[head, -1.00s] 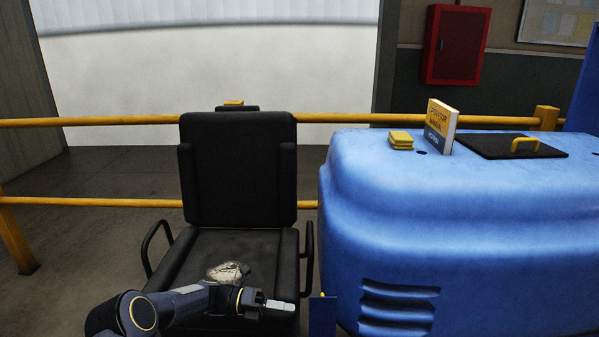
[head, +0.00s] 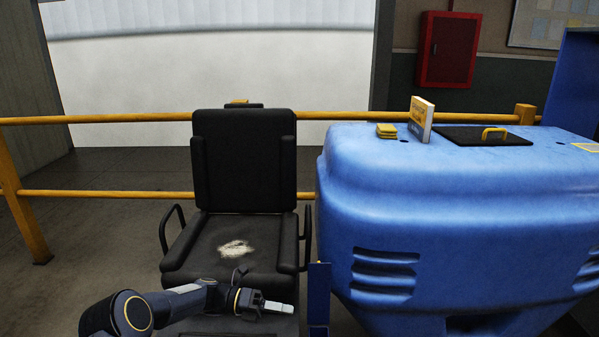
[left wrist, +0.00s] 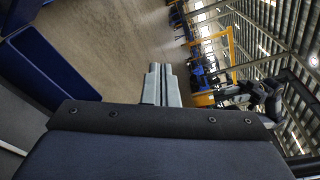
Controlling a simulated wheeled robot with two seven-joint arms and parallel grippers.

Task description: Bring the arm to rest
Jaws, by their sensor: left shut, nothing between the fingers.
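My left arm reaches in from the bottom left of the head view. Its gripper (head: 278,307) points right, in front of the black seat (head: 205,243) as seen from the head. The fingers are together with nothing between them. In the left wrist view the same two pale fingers (left wrist: 161,84) lie side by side, with floor beyond them. A whitish patch (head: 236,248) shows on the seat cushion; I cannot tell whether it is worn covering or something lying there. My right gripper is not in view.
A large blue housing (head: 440,215) fills the right side, with a book (head: 421,119), a small yellow stack (head: 386,131) and a black hatch (head: 470,139) on top. A narrow blue post (head: 319,295) stands right of my gripper. Yellow rails (head: 100,120) run behind the seat.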

